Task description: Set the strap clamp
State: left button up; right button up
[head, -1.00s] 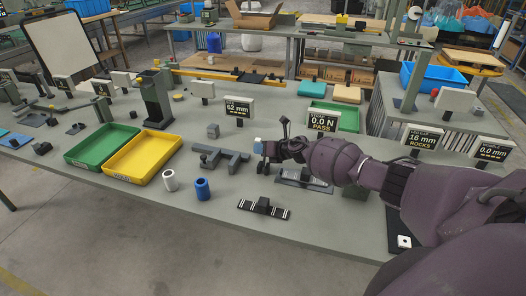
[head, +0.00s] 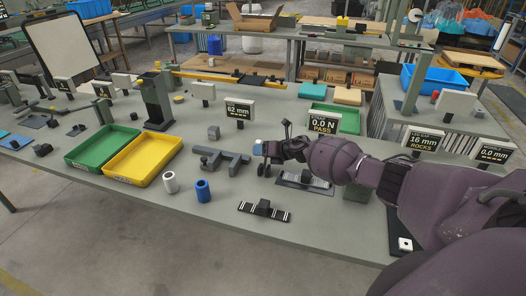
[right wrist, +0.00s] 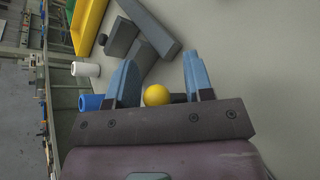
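My right gripper (head: 262,158) is over the middle of the grey bench, just right of a dark grey T-shaped fixture (head: 222,160). In the right wrist view its two blue fingers (right wrist: 161,82) are apart. A yellow ball (right wrist: 157,95) shows between them, with a gap on each side; what it is fixed to is hidden. A black bar with white stripes and a raised block (head: 264,210) lies near the front edge. A second striped plate (head: 316,182) is partly hidden beneath my right forearm. I cannot tell which part is the strap clamp. My left gripper is not in view.
Green (head: 90,158) and yellow (head: 142,160) trays lie farther left. A display reading 0.0 N PASS (head: 323,122) stands behind the arm. The bench front between blue cylinder and striped bar is clear.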

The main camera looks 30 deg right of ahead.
jog(key=shift+d+r, duration=0.1)
jog(key=shift+r, duration=0.05)
jog(key=shift+s+d+r, duration=0.1)
jog(key=shift+s, duration=0.15)
jog(key=p+v, duration=0.1)
jog(key=v, duration=0.7)
jog(key=shift+s+d+p, duration=0.1)
jog(key=shift+s+p, duration=0.15)
jog(key=shift+p, duration=0.1)
jog(key=shift+v, duration=0.8)
